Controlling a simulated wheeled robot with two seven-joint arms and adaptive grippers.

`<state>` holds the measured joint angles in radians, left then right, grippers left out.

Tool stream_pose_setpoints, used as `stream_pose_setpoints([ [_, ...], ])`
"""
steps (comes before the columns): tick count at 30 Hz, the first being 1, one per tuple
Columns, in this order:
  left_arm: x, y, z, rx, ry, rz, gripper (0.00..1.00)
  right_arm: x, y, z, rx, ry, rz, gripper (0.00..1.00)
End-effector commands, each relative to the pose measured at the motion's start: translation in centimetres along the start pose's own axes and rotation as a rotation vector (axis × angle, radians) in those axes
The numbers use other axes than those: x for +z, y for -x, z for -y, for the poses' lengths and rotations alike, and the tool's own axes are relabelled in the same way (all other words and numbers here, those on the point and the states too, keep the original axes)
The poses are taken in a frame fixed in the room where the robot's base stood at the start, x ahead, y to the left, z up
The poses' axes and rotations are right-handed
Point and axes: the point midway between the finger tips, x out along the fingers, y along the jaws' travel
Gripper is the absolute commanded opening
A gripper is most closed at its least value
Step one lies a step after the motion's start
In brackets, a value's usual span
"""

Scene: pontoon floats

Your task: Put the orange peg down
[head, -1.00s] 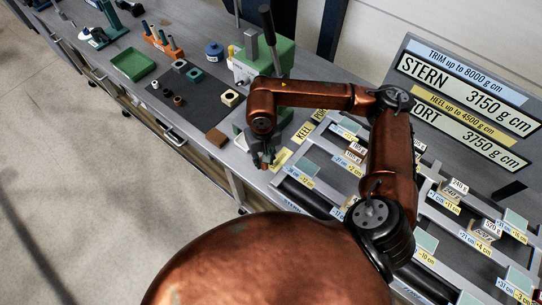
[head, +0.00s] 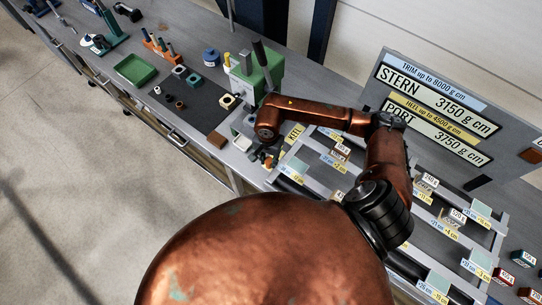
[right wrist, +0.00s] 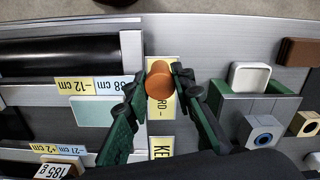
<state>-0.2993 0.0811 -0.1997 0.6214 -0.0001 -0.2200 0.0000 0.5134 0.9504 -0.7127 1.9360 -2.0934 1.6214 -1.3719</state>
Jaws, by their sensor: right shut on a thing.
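The orange peg (right wrist: 160,84) stands between the two green fingers of my right gripper (right wrist: 158,88) in the right wrist view. The gripper is shut on it. The peg's round end faces the camera and covers part of a yellow label strip. Whether its lower end touches the bench cannot be told. In the head view my right gripper (head: 268,160) shows small beneath my copper wrist, just left of the weighing frame; the peg is mostly hidden there. My left gripper is not in view.
The grey frame (head: 325,150) with labelled weights lies right of the gripper. A green machine (head: 262,72) stands behind it. A brown block (head: 217,140) lies to the left near the bench edge.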

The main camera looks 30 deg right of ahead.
Motion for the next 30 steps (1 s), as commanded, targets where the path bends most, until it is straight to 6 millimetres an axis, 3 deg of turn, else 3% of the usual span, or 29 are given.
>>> stream_pose_setpoints([
  [1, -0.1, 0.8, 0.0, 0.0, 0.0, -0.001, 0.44, -1.2, -0.3, 0.1, 0.004, -0.006, 0.001, 0.0],
  [6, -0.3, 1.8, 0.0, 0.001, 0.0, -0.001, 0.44, -3.4, -3.6, 0.8, 0.002, -0.003, 0.003, 0.0],
  [10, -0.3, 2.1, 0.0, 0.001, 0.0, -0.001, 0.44, -4.6, -5.0, 1.1, 0.0, -0.001, 0.002, 0.0],
  [16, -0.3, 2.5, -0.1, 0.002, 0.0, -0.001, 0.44, -5.6, -6.4, 1.3, 0.002, 0.0, 0.002, 0.0],
  [22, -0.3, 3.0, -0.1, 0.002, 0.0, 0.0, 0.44, -5.5, -8.9, 1.4, 0.0, 0.0, 0.002, 0.0],
  [30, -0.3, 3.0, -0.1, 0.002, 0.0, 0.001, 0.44, -5.6, -9.3, 1.4, -0.001, 0.002, -0.001, 0.0],
])
